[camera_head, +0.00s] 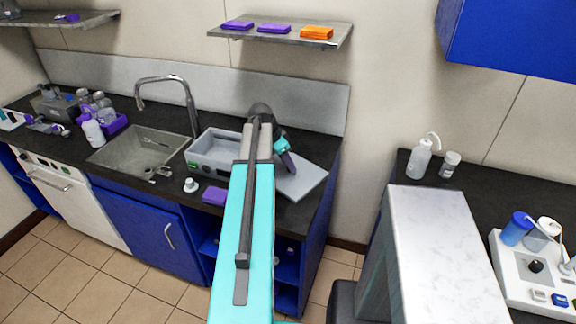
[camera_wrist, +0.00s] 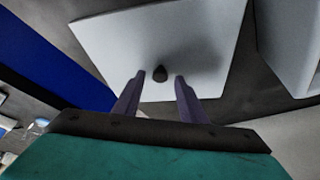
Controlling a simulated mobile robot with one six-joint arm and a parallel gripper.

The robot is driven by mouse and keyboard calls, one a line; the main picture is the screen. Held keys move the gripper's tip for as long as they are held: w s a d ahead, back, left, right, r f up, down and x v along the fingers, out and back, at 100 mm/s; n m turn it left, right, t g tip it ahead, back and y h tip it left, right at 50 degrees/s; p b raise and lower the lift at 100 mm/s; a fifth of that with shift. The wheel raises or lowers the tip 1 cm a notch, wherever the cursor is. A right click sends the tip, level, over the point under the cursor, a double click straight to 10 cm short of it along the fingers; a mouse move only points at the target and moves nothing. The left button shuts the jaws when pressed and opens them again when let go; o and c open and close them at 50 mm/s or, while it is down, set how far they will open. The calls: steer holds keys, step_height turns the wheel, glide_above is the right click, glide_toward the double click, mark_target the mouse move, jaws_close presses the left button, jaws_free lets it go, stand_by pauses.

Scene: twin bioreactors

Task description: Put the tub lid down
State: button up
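The tub lid (camera_head: 304,182) is a flat light-grey plate. It appears to lie on the dark counter, right of the tub (camera_head: 210,152). In the wrist view the lid (camera_wrist: 110,45) has a small black knob (camera_wrist: 160,73) in its middle. My gripper (camera_head: 290,165) is over the lid; in the wrist view my gripper (camera_wrist: 161,77) has its two purple fingers apart, one on each side of the knob. A gap shows between the knob and each finger. In the head view my arm hides part of the lid, and the knob is not visible.
A sink (camera_head: 142,152) with a tall faucet (camera_head: 165,80) is left of the tub. A purple box (camera_head: 214,196) and a small white item (camera_head: 190,185) sit in front of the tub. A shelf (camera_head: 270,38) hangs above. The counter ends just right of the lid.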

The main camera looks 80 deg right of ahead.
steer(key=b+v, duration=0.2)
steer(key=v, duration=0.8)
steer(key=shift+w+r, duration=0.2)
steer(key=shift+r, duration=0.15)
steer(key=shift+a, duration=0.15)
stand_by(0.4)
